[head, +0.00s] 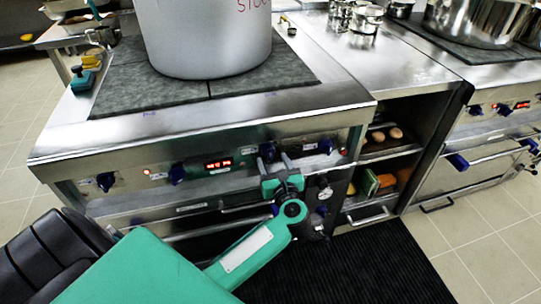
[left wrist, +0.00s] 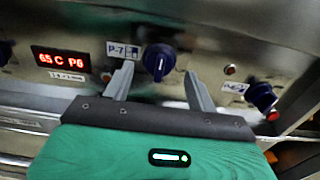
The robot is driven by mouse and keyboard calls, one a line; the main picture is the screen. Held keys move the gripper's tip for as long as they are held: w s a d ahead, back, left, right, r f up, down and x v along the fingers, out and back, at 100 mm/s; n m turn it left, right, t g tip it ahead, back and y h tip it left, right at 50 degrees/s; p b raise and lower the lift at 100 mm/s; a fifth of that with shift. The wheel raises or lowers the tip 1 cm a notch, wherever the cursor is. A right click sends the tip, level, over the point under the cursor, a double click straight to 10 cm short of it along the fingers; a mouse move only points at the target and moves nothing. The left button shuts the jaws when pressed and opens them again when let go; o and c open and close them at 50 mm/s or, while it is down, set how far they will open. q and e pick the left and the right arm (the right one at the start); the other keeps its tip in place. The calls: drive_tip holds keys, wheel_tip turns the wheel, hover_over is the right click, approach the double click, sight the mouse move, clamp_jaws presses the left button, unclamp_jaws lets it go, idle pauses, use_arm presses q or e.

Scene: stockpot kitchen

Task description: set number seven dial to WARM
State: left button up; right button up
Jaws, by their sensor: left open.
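The number seven dial is a dark blue knob (head: 267,152) on the steel front panel of the stove. In the left wrist view the knob (left wrist: 159,62) sits right of a P-7 label (left wrist: 122,50), and a pale line runs down its face. My left gripper (head: 275,160) is open in front of the panel. In the left wrist view its fingers (left wrist: 158,75) stand on either side of the knob's lower part, with a gap visible on each side. I cannot read a WARM mark. My right gripper is not in view.
A red display (left wrist: 62,62) and more blue knobs (head: 177,173) line the panel, with another blue knob (left wrist: 262,96) to the right. A large stockpot (head: 205,40) stands on the hob above. An open shelf (head: 385,150) holds eggs at right. A black mat (head: 350,270) lies on the floor.

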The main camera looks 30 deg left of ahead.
sight(271, 156)
use_arm(q)
drive_tip(key=shift+x, duration=1.65)
drive_tip(key=c, duration=1)
drive_tip(key=shift+r+m+p, duration=0.1)
drive_tip(key=shift+m+p, duration=0.5)
drive_tip(key=shift+p, duration=0.15)
drive_tip(key=m+p, duration=0.4)
drive_tip(key=p, duration=0.1)
drive_tip(key=shift+d+r+m, duration=0.1)
drive_tip(key=shift+m, duration=0.2)
drive_tip(key=m+p, duration=0.4)
drive_tip(key=shift+f+m, duration=0.25)
drive_tip(key=shift+m, duration=0.15)
drive_tip(key=shift+w+f+m+p, duration=0.1)
drive_tip(key=shift+m+p, duration=0.2)
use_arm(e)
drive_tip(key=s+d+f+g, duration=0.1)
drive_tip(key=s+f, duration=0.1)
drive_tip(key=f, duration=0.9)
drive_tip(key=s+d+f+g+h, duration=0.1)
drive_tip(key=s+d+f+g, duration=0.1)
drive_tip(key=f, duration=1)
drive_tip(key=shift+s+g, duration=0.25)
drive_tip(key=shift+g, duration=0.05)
